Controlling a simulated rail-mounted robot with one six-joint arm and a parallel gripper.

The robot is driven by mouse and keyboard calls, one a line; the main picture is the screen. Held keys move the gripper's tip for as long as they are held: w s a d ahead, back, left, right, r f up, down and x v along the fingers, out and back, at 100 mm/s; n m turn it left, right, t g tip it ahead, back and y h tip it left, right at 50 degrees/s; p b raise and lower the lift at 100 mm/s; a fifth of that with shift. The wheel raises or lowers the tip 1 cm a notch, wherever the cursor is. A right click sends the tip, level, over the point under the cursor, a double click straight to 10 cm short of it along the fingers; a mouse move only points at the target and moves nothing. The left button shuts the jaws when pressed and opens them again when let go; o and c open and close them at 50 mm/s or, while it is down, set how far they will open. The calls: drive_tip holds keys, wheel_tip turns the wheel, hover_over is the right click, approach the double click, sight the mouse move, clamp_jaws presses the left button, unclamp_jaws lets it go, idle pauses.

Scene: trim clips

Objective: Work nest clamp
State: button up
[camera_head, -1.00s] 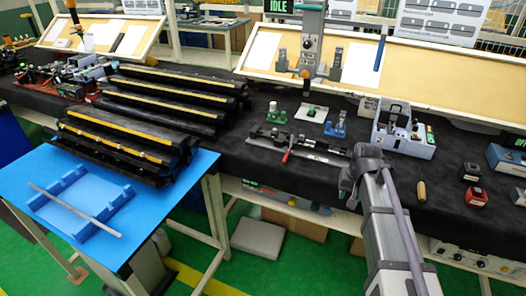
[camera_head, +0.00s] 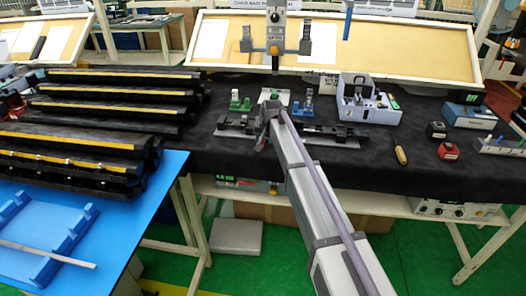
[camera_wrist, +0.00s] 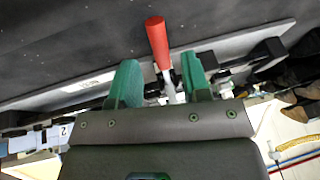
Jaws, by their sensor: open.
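The work nest is a long, low metal fixture (camera_head: 338,135) on the dark bench. My arm crosses its middle in the head view and hides the clamp handle there. In the wrist view the clamp's red handle (camera_wrist: 157,42) sticks up between my gripper's two green fingers. My gripper (camera_wrist: 159,64) is open, with a finger on each side of the handle's lower part and gaps visible on both sides. The fixture's grey base plate (camera_wrist: 228,49) runs behind the fingers.
Small green (camera_head: 239,102) and blue (camera_head: 308,103) fixtures stand behind the nest. A grey-blue device (camera_head: 368,105) stands to the right, near a yellow handle (camera_head: 401,155). Black rails with yellow strips (camera_head: 75,135) and a blue table (camera_head: 120,225) lie left.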

drive_tip(key=b+x, duration=0.1)
drive_tip(key=x, duration=0.2)
drive_tip(key=shift+f, duration=0.15)
drive_tip(key=shift+r, duration=0.2)
clamp_jaws()
